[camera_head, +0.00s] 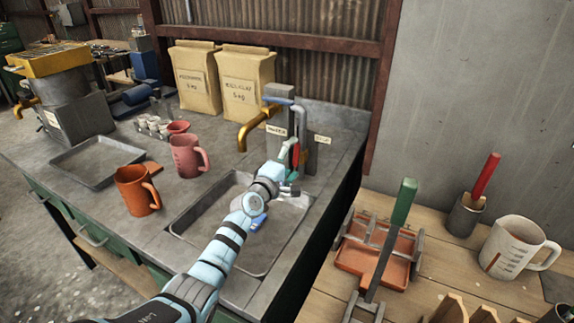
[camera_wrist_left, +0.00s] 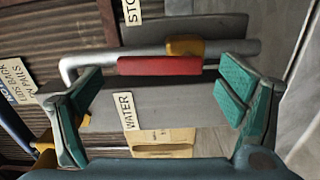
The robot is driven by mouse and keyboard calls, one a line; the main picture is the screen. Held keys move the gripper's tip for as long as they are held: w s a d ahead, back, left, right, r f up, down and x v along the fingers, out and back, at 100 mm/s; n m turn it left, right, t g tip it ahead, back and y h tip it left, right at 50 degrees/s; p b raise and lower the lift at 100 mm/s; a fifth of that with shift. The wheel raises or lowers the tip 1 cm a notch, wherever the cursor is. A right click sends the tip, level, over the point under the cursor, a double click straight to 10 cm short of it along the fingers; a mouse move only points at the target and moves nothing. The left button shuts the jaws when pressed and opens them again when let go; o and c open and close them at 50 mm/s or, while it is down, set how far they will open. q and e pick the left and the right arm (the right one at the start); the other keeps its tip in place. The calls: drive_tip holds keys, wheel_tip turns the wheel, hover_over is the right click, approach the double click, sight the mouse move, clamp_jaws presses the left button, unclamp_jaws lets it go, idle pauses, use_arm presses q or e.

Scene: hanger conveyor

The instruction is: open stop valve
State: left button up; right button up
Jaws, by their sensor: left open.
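A red valve handle (camera_wrist_left: 160,66) lies along a grey pipe (camera_wrist_left: 225,48) beside a yellow-orange piece (camera_wrist_left: 185,46) in the left wrist view. In the head view the red handle (camera_head: 295,154) shows small on the grey post by the sink, close to the "STOP" label (camera_head: 322,138). My left gripper (camera_head: 290,150) is at this post. Its green fingers are open in the left wrist view (camera_wrist_left: 158,88), one on each side of the red handle, with gaps. Whether a finger touches the pipe I cannot tell. The right gripper is not in view.
A yellow spout (camera_head: 250,130) and the "WATER" label (camera_head: 276,131) are just left of the gripper. The sink (camera_head: 190,235) is under my left arm. Mugs (camera_head: 137,190) and paper bags (camera_head: 195,80) stand left. A wooden bench (camera_head: 440,290) with tools is at right.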

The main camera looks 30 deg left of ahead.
use_arm(q)
drive_tip(key=s, duration=1.1)
drive_tip(key=shift+s+a, duration=0.15)
drive_tip(key=shift+s, duration=0.25)
